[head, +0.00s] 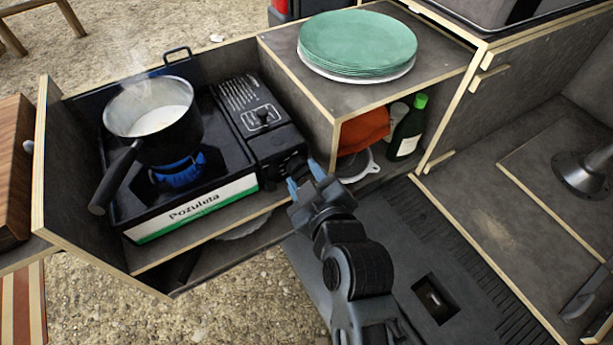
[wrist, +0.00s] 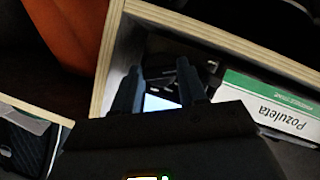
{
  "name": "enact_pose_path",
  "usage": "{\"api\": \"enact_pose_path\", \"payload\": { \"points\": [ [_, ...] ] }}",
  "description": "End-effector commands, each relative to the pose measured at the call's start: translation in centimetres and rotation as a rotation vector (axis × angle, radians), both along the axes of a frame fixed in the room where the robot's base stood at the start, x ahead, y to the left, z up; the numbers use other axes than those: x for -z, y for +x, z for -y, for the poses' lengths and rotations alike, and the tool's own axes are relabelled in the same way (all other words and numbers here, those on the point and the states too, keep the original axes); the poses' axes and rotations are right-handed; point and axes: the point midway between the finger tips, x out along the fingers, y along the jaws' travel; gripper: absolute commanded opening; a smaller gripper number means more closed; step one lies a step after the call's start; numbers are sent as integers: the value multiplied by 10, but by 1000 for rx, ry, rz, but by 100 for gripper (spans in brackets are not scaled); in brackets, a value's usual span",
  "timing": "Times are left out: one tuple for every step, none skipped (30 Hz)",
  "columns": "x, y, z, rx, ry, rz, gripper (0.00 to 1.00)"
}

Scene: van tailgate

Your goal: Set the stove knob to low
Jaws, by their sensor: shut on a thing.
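The black camping stove (head: 222,203) sits in the left compartment of the van's kitchen unit, with its blue flame (head: 178,172) lit under a steaming pot (head: 150,115) of pale liquid. My gripper (head: 302,178) is at the stove's right front corner, its blue fingertips closed on the stove knob. The knob is mostly hidden by the fingers, so its setting cannot be read. In the wrist view my gripper's two fingers (wrist: 158,88) stand a little apart, pointing at the dark stove front beside the "Pozuleta" label (wrist: 275,115); a bright patch shows between them.
The pot's black handle (head: 115,178) juts over the stove's front left. A wooden cabinet with green plates (head: 357,42) on top stands right of the stove. Its lower shelf holds an orange cloth (head: 364,130) and a green bottle (head: 408,130).

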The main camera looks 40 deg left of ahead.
Motion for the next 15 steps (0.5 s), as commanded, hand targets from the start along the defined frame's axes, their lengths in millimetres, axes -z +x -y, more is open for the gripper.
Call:
{"api": "enact_pose_path", "payload": {
  "points": [
    [0,1,1,1,9,-23,11],
    [0,1,1,1,16,-39,11],
    [0,1,1,2,26,-64,11],
    [0,2,1,2,33,-83,11],
    [0,2,1,2,43,-103,11],
    [0,2,1,2,56,-134,11],
    [0,2,1,1,64,-158,11],
    [0,2,2,2,75,-182,11],
    [0,3,2,1,89,-217,11],
    [0,3,2,2,100,-242,11],
    [0,3,2,2,112,-269,11],
    [0,4,2,3,125,-304,11],
    [0,4,2,2,137,-331,11],
    [0,4,2,2,147,-357,11],
    [0,4,2,2,162,-392,11]
  ]
}}
